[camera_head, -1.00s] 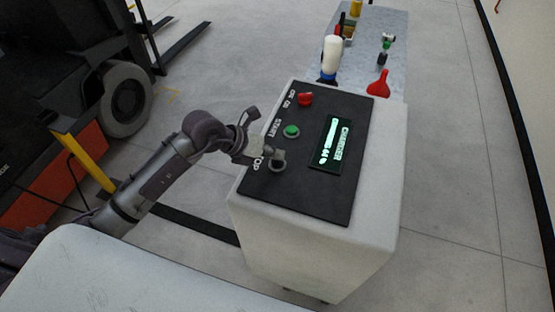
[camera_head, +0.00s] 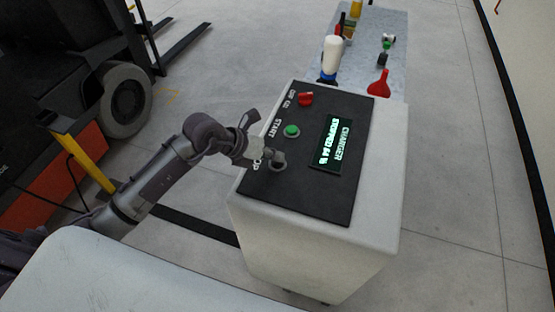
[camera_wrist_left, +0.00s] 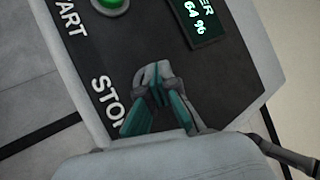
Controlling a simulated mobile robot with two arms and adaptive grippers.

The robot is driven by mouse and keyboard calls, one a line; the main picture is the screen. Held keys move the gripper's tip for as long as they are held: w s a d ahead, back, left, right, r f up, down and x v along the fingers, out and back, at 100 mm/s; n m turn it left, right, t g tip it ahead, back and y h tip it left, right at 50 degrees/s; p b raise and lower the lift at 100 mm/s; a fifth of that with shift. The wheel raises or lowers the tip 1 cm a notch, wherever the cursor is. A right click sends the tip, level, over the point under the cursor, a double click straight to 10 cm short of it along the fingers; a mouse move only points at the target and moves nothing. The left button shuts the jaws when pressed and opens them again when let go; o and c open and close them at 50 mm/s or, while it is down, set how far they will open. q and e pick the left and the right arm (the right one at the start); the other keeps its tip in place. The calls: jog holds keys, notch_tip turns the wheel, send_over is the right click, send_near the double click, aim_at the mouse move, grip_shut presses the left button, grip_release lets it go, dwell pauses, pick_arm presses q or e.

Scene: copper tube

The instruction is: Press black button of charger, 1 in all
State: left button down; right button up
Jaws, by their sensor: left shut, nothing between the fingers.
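The charger (camera_head: 330,205) is a white box with a black sloped panel. Its panel has a red knob, a green START button (camera_head: 291,131) and a lit display (camera_head: 331,145) reading CHARGER, STOPPED and 64 %. My left gripper (camera_head: 276,160) is shut and empty, over the STOP spot of the panel. In the left wrist view its fingertips (camera_wrist_left: 157,88) are together beside the STOP label (camera_wrist_left: 108,100). The black button itself is hidden by the gripper; whether the fingertips touch it I cannot tell. My right gripper is not in view.
A grey table (camera_head: 380,30) with bottles, a red funnel-like item (camera_head: 379,84) and small tools stands behind the charger. A forklift (camera_head: 70,80) is at the left. Open floor lies to the right.

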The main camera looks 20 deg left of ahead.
aim_at(275, 163)
pick_arm(q)
jog(key=shift+r+p, duration=0.75)
jog(key=shift+r, duration=0.15)
jog(key=shift+r, duration=0.15)
notch_tip(275, 163, up, 5)
jog(key=p, duration=0.4)
dwell(0.5)
